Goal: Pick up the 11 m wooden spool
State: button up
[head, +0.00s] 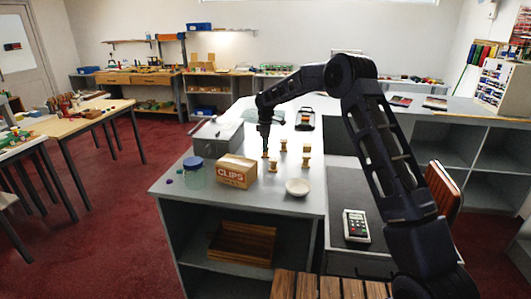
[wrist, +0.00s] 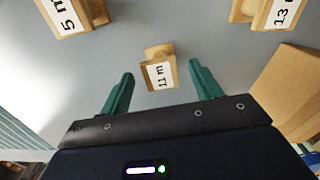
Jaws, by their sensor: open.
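The 11 m wooden spool (wrist: 158,73) is pale wood with a white label reading "11 m" and shows in the middle of the wrist view. My gripper (wrist: 161,70) is open, with one green finger on each side of the spool in the picture. The fingers look apart from the spool; how high they are above it is hard to tell. In the head view my gripper (head: 265,150) points down at the counter beside several small spools, whose labels are too small to read there.
A 5 m spool (wrist: 70,16) and a 13 m spool (wrist: 272,13) stand farther off in the wrist view. On the counter (head: 255,202) are a CLIPS box (head: 236,172), a glass jar (head: 195,178), a white bowl (head: 298,187) and a grey case (head: 217,133).

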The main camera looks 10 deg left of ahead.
notch_tip(320, 180, down, 4)
jog(key=shift+a+r, duration=0.1)
jog(key=shift+r, duration=0.05)
jog(key=c, duration=1.1)
